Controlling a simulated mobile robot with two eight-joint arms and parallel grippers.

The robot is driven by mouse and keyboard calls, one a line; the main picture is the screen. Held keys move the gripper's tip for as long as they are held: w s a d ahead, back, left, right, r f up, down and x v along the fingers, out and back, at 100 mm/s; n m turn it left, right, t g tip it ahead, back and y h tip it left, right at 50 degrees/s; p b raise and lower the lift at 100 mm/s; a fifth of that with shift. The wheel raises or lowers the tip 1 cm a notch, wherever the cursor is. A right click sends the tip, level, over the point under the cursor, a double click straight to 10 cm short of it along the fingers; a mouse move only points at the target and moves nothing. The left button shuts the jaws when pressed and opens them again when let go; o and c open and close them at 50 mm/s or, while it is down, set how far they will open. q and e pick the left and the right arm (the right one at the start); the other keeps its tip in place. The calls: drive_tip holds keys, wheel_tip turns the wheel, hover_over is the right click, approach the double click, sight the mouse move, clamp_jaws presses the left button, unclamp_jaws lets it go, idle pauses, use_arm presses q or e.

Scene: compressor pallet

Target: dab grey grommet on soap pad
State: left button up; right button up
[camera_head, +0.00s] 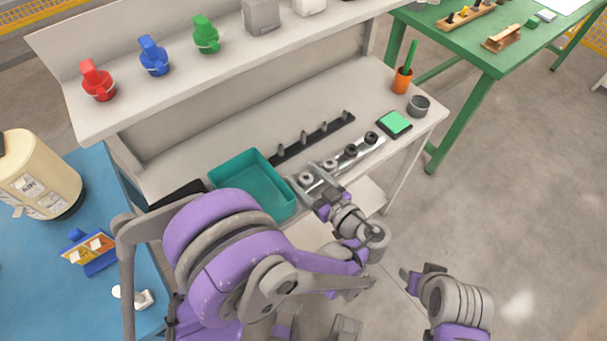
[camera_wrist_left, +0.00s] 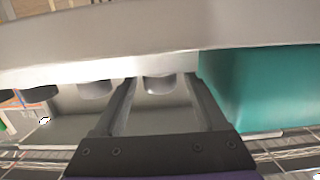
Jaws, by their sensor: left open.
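Two grey grommets, the nearer (camera_head: 305,179) and the other (camera_head: 330,165), sit on a light metal strip in the head view, followed by two darker ones (camera_head: 351,150). The green soap pad (camera_head: 395,122) lies in a dark tray at the strip's far right end. My left gripper (camera_head: 317,196) is open at the strip's near end, close to the grey grommets. In the left wrist view a grey cylindrical piece (camera_wrist_left: 159,85) shows between its spread fingers; contact cannot be told. My right gripper (camera_head: 412,282) hangs at lower right, its jaws unclear.
A teal bin (camera_head: 238,180) stands just left of the strip. A black rail with several pegs (camera_head: 304,138) lies behind it. An orange cup with a green stick (camera_head: 402,80) and a grey cup (camera_head: 418,105) stand near the pad. Colored items line the upper shelf (camera_head: 180,82).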

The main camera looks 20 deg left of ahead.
use_arm(q)
drive_tip(key=shift+s+d, duration=0.1)
drive_tip(key=shift+c, duration=1.3)
clamp_jaws()
wheel_tip(320, 180, up, 10)
drive_tip(key=p, duration=0.2)
